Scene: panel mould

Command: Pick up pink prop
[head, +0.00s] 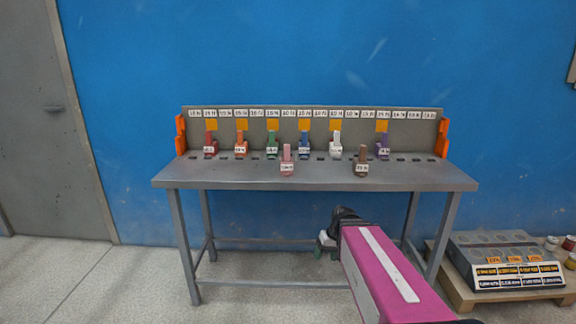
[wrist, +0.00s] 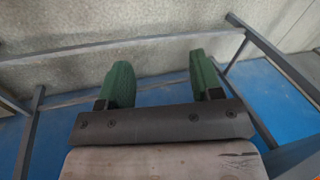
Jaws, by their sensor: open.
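The pink prop (head: 287,160) stands upright near the front middle of the grey table (head: 220,178) in the head view, with a white label on its base. My gripper (head: 327,240) is in front of the table and lower than its top, to the right of the pink prop and apart from it. In the wrist view my gripper (wrist: 160,84) shows two green fingers spread wide with nothing between them. The pink prop is not in the wrist view.
A brown prop (head: 362,160) stands at the front right of the tabletop. Several coloured props line the back, below a labelled panel (head: 340,123) with orange end brackets. A pallet (head: 465,296) with a grey block stands on the floor at right. Table legs flank my gripper.

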